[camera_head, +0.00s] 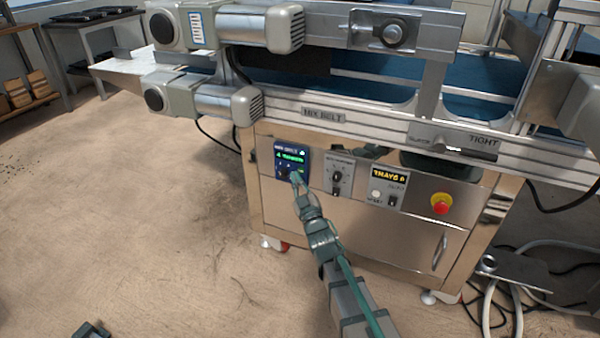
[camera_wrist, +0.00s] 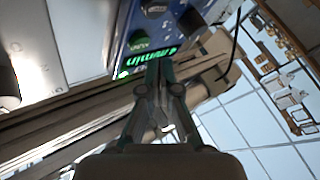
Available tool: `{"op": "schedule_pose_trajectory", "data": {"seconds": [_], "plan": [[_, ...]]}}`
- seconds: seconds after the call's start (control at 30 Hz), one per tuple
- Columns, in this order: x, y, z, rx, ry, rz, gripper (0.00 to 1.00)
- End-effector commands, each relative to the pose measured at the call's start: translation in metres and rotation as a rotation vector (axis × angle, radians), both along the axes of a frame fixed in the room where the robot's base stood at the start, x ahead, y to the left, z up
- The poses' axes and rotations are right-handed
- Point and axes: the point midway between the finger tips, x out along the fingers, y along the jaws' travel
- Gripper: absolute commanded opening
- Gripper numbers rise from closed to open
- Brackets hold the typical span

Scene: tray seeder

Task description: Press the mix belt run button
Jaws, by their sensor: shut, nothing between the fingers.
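The mix belt control panel (camera_head: 291,150) is a small dark blue panel with a lit green display, at the left of the machine's steel front. My gripper (camera_head: 295,176) is shut and empty at the panel's lower edge, hiding part of its lower controls. My gripper's closed fingertips (camera_wrist: 160,66) overlap the edge of the green display (camera_wrist: 135,64). I cannot tell whether they touch the panel or which control is the run button.
To the right on the same front are a black selector knob (camera_head: 337,178), a tray counter panel (camera_head: 387,187) and a red emergency stop (camera_head: 441,203). Motors (camera_head: 215,103) jut out above the panel on the left. The floor at left is mostly clear.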

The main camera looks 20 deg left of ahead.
Motion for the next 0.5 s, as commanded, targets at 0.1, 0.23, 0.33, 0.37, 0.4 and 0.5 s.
{"op": "schedule_pose_trajectory", "data": {"seconds": [0.1,0.23,0.33,0.37,0.4,0.5], "plan": [[-0.014,0.001,-0.002,0.001,0.001,0.002,0.00],[-0.025,0.001,-0.002,0.001,0.001,0.002,0.00],[-0.034,0.002,-0.002,0.001,0.000,0.002,0.00],[-0.037,0.003,-0.002,0.001,0.000,0.002,0.00],[-0.040,0.003,-0.002,0.001,0.001,0.002,0.00],[-0.047,0.004,-0.001,0.001,0.000,0.002,0.00]]}}
